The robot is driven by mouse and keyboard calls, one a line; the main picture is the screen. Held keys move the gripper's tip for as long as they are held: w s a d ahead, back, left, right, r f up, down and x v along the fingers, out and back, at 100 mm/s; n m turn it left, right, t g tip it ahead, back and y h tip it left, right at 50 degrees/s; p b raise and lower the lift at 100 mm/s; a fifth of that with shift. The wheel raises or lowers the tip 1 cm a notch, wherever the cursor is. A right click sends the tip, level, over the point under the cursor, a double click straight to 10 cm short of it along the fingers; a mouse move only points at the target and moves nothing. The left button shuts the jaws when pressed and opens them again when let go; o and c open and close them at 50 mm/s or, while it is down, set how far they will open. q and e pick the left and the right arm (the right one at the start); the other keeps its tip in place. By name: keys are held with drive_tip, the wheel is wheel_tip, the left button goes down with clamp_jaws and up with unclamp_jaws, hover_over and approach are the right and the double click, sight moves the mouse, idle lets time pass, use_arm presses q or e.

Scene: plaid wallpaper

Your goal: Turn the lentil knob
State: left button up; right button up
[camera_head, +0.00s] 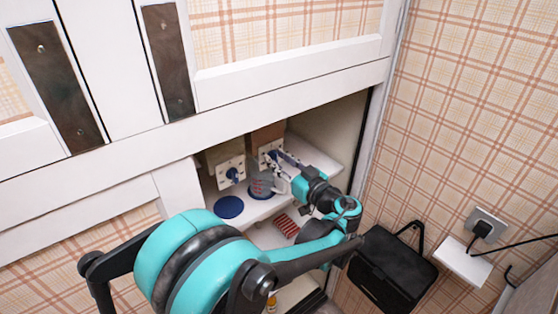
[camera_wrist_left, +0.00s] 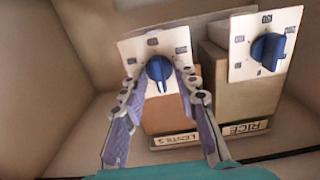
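The lentil dispenser shows in the left wrist view as a wooden box (camera_wrist_left: 165,113) with a white dial panel and a blue lentil knob (camera_wrist_left: 159,68). In the head view, its knob (camera_head: 272,154) is on the right-hand dispenser, partly hidden by my fingers. My left gripper (camera_head: 279,163) reaches into the cabinet. It is open, with one finger on each side of the lentil knob in the wrist view (camera_wrist_left: 155,75). I cannot tell whether the fingers touch the knob. My right gripper is not in view.
The rice dispenser's blue knob (camera_wrist_left: 268,50) is beside it, on the left in the head view (camera_head: 233,174). The cabinet's side wall (camera_head: 335,125) and upper frame (camera_head: 270,95) bound the opening.

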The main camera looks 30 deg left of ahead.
use_arm(q)
clamp_jaws()
drive_tip(key=m, duration=0.6)
drive_tip(key=shift+w+d+m, duration=0.1)
drive_tip(key=shift+m, duration=0.2)
drive_tip(key=m, duration=0.5)
drive_tip(key=shift+w+f+m, duration=0.1)
drive_tip(key=shift+f+m, duration=0.05)
drive_tip(key=shift+m, duration=0.15)
idle(0.5)
unclamp_jaws()
